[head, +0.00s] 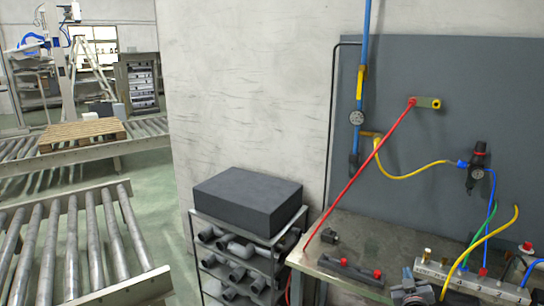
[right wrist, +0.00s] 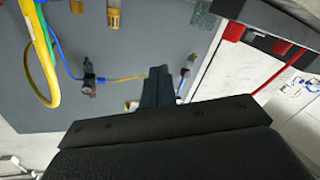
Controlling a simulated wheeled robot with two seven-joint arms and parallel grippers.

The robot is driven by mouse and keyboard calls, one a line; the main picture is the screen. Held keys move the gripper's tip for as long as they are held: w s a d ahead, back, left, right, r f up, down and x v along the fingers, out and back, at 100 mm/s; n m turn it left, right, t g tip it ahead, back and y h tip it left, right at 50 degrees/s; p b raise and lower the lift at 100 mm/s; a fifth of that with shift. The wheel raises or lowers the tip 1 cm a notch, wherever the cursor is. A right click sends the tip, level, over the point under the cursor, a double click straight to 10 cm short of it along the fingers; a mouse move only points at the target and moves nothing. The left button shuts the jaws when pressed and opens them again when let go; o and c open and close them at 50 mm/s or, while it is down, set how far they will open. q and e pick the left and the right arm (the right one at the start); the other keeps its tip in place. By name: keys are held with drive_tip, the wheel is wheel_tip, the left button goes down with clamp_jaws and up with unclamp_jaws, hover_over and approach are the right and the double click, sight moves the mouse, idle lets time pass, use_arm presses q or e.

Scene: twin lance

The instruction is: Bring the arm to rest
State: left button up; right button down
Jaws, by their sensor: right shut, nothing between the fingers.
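My right gripper (right wrist: 158,86) shows in the right wrist view with its dark fingers together and nothing between them. In the head view a small grey part at the bottom edge, right of centre, appears to be my right gripper (head: 408,274), low in front of the workbench (head: 345,262). In that view the gripper is apart from the wall panel (head: 390,150) and its hoses. My left gripper is not in view.
A red straight line or lance (head: 360,172) slants from the panel to the bench. Yellow hoses (head: 415,172) and a regulator (head: 477,172) hang on the panel. A dark box (head: 247,200) tops a rack of pipe fittings.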

drive_tip(key=s+a+f+g+y, duration=0.25)
drive_tip(key=s+a+f, duration=0.3)
drive_tip(key=s, duration=0.35)
drive_tip(key=s+a+f+g+y, duration=0.1)
drive_tip(key=s+a+f+g, duration=0.4)
drive_tip(key=s, duration=0.4)
drive_tip(key=s+a+f+g+y, duration=0.15)
drive_tip(key=s+a+f, duration=0.35)
drive_tip(key=s, duration=0.5)
drive_tip(key=s+a+g, duration=0.5)
drive_tip(key=s, duration=0.8)
drive_tip(key=s+a+f+x, duration=0.1)
drive_tip(key=s+x, duration=0.1)
drive_tip(key=x, duration=1)
drive_tip(key=s+a+x, duration=0.1)
drive_tip(key=s+x, duration=0.2)
drive_tip(key=x, duration=0.9)
drive_tip(key=s+f, duration=0.4)
drive_tip(key=f, duration=0.8)
drive_tip(key=s+f+g, duration=0.1)
drive_tip(key=s+f, duration=0.2)
drive_tip(key=f, duration=0.9)
drive_tip(key=shift+s+a, duration=0.15)
drive_tip(key=shift+s, duration=0.25)
